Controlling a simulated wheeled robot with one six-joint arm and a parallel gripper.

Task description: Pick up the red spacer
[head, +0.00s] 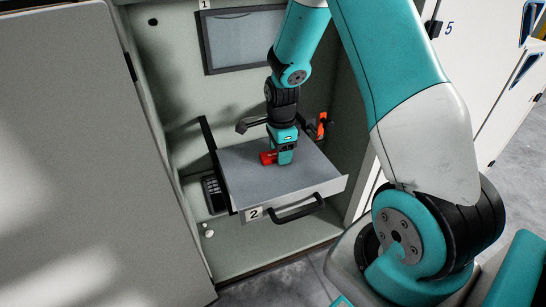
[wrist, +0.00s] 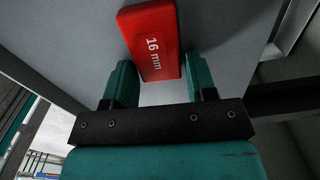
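The red spacer (wrist: 152,38) is a flat red block marked "16 mm". In the head view the red spacer (head: 268,158) lies on the grey surface of the pulled-out drawer (head: 250,185), labelled 2. My gripper (head: 284,160) points down over the drawer, right beside the spacer and partly covering it. In the wrist view my gripper (wrist: 160,68) has its two teal fingers apart, with the near end of the spacer between them. Narrow gaps seem to show on both sides; the spacer's far part extends beyond the fingertips.
The drawer's front has a dark handle (head: 297,208). An orange object (head: 321,125) is behind the drawer on the right. A dark keypad-like object (head: 213,192) sits below left. A framed panel (head: 240,40) is above. Most of the drawer surface is clear.

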